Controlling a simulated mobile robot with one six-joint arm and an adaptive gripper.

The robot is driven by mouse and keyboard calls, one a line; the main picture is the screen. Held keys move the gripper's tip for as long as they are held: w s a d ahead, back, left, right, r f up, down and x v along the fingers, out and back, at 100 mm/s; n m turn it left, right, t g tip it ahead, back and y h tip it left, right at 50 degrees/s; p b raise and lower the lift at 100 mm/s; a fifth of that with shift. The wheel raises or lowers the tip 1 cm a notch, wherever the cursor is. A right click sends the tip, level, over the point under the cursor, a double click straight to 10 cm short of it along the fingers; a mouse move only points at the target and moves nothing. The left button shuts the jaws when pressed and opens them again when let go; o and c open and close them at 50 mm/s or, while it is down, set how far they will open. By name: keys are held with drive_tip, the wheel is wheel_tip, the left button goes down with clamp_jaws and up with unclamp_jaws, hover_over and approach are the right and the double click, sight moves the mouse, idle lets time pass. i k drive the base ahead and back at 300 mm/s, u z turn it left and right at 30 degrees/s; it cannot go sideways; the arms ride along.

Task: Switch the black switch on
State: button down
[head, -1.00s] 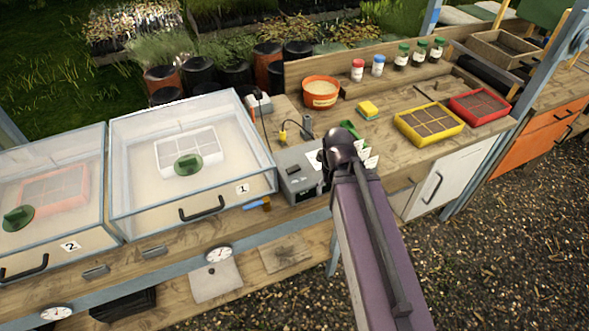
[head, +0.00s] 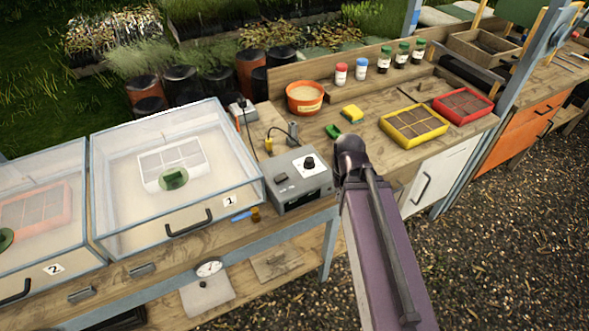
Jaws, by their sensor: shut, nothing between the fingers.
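A grey control box (head: 305,192) stands on the bench to the right of the covered case marked 1. Its top carries a small dark switch (head: 281,180) on the left and a black knob (head: 309,163) on a white dial. The switch is small, and I cannot tell its position. A dark panel shows on the box's front. My purple arm rises from the lower right, and its dark joint stands just right of the box in the picture. My gripper is not visible.
Clear-covered cases (head: 182,200) fill the bench's left. A blue-handled tool (head: 241,216) lies at the front edge. Behind are an orange bowl (head: 304,99), a yellow sponge (head: 352,115) and several jars. Yellow (head: 441,135) and red (head: 486,112) trays stand right.

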sight(282, 178)
drive_tip(key=z, duration=0.15)
drive_tip(key=k, duration=1.65)
drive_tip(key=u, duration=0.3)
drive_tip(key=i, duration=1.05)
drive_tip(key=u, duration=0.05)
